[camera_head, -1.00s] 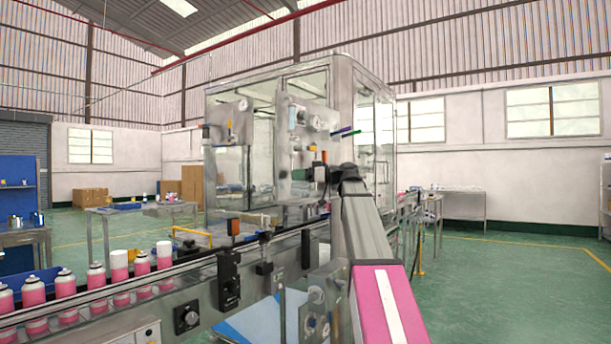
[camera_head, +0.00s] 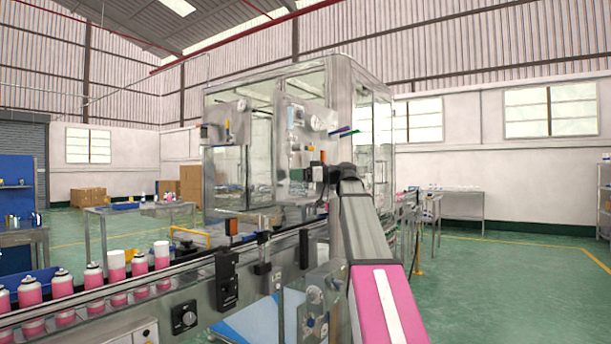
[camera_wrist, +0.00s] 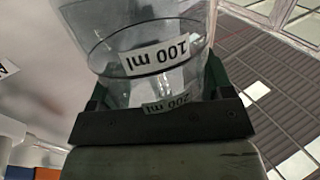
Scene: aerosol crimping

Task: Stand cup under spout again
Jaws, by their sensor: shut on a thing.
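A clear cup (camera_wrist: 150,50) with labels reading 100 ml and 200 ml fills the upper middle of the wrist view. The labels appear upside down there. My gripper (camera_wrist: 160,105) is shut on the cup, with dark green and black jaw parts on either side of it. In the head view my arm reaches to the glass-walled machine (camera_head: 290,140), but the gripper and cup cannot be made out there. I cannot pick out the spout in either view.
A conveyor (camera_head: 215,275) carrying several pink and white cans (camera_head: 62,285) runs across the front left. A table (camera_head: 130,215) stands behind it. Another table (camera_head: 455,200) stands at the right wall. The green floor (camera_head: 500,290) on the right is clear.

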